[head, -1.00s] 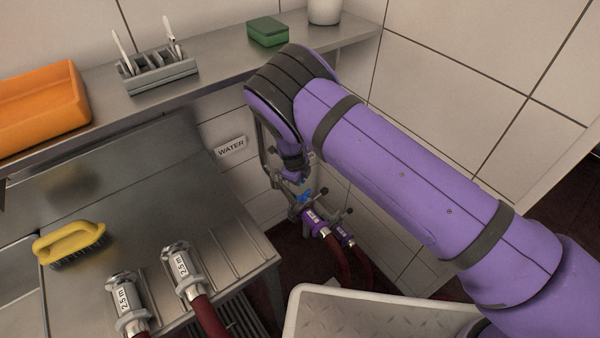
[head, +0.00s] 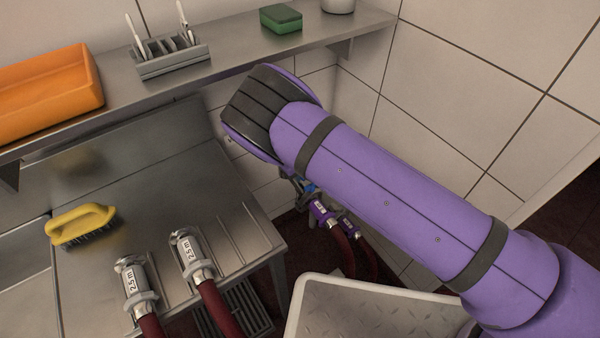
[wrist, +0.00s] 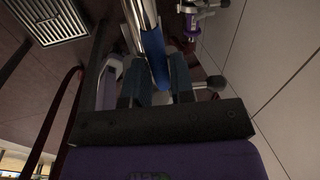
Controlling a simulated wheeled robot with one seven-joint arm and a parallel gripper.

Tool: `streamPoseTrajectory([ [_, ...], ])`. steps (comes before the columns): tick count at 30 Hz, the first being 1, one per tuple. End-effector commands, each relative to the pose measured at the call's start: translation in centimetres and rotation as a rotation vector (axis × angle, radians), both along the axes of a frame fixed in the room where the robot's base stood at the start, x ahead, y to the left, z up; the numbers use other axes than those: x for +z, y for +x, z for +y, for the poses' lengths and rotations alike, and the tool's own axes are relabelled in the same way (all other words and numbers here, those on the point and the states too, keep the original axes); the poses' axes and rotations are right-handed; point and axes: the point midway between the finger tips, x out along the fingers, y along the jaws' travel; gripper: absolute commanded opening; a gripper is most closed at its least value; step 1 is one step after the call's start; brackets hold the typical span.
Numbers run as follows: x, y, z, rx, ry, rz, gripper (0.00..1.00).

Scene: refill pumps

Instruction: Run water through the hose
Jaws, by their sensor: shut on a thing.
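In the wrist view, my gripper (wrist: 157,80) is shut on a blue-ended metal lever (wrist: 158,70), with a dark finger on either side. In the head view my arm hides the gripper; a bit of blue (head: 309,188) shows just below the arm. Beside it are two purple couplings (head: 322,212) on dark red hoses (head: 343,252) at the wall. One purple coupling also shows in the wrist view (wrist: 192,24). Two steel hose ends labelled 2.5 m, left (head: 132,280) and right (head: 187,255), lie on the steel drainboard (head: 150,205). No water is visible.
A yellow brush (head: 80,224) lies on the drainboard. A pale tray (head: 365,310) stands below my arm. A floor grate (head: 240,308) is beside it.

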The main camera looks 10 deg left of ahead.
Motion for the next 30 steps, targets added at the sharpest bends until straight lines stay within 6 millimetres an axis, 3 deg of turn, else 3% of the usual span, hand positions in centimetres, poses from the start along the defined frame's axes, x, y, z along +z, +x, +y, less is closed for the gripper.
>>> streamPoseTrajectory([
  [5,0.0,0.0,0.1,0.001,0.001,-0.001,0.0],
  [6,0.0,0.0,0.1,0.003,0.002,-0.002,0.27],
  [9,0.0,0.0,0.1,0.002,0.001,-0.001,0.48],
  [20,0.5,-0.1,0.1,0.002,0.001,-0.001,0.48],
  [30,6.1,-0.9,0.9,0.003,0.003,-0.001,0.48],
])
